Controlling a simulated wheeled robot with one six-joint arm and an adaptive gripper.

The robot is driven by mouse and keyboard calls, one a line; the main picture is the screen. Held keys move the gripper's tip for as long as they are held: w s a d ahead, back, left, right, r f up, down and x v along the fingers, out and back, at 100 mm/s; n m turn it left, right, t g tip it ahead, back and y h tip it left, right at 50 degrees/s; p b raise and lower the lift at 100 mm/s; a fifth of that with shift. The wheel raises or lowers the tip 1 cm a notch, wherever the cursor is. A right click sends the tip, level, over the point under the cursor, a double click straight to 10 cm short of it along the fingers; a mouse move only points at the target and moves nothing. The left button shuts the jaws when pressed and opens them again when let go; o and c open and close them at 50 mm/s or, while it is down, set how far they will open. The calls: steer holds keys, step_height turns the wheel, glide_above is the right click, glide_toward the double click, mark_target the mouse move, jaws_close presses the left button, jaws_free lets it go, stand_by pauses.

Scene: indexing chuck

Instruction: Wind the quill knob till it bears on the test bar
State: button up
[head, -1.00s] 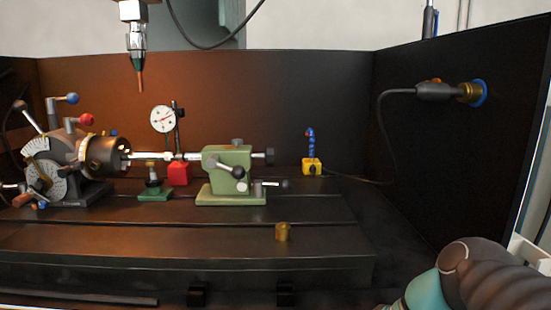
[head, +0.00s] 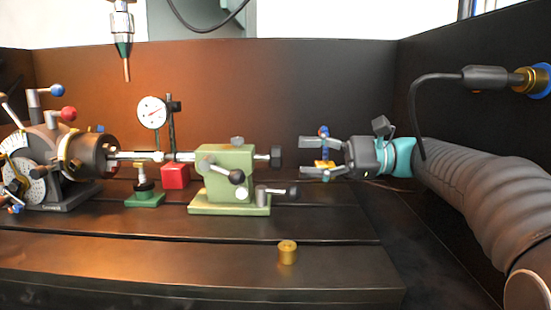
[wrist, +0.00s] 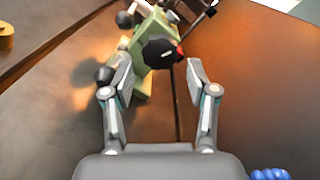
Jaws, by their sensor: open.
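The green tailstock (head: 229,178) stands on the table, with the dark quill knob (head: 276,156) on its right end. The test bar (head: 140,155) runs level from the chuck (head: 92,155) to the tailstock's left side; I cannot tell whether the quill touches it. My gripper (head: 302,158) is open and empty, just right of the knob and pointing left at it, with a small gap. In the wrist view the knob (wrist: 160,52) shows as a dark round end beyond and between the open fingers (wrist: 155,90).
A dial gauge (head: 152,113) stands behind the bar, near a red block (head: 175,176) and a green-based jack (head: 144,192). A brass piece (head: 287,252) sits on the front table. A cable plug (head: 485,77) is on the right wall. A blue hose (wrist: 270,174) shows at the wrist view's lower right.

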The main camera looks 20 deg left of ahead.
mark_target(273, 159)
steer(key=shift+x, duration=3.6)
steer(key=shift+w+f, duration=0.1)
steer(key=c, duration=0.9)
steer(key=shift+f, duration=0.1)
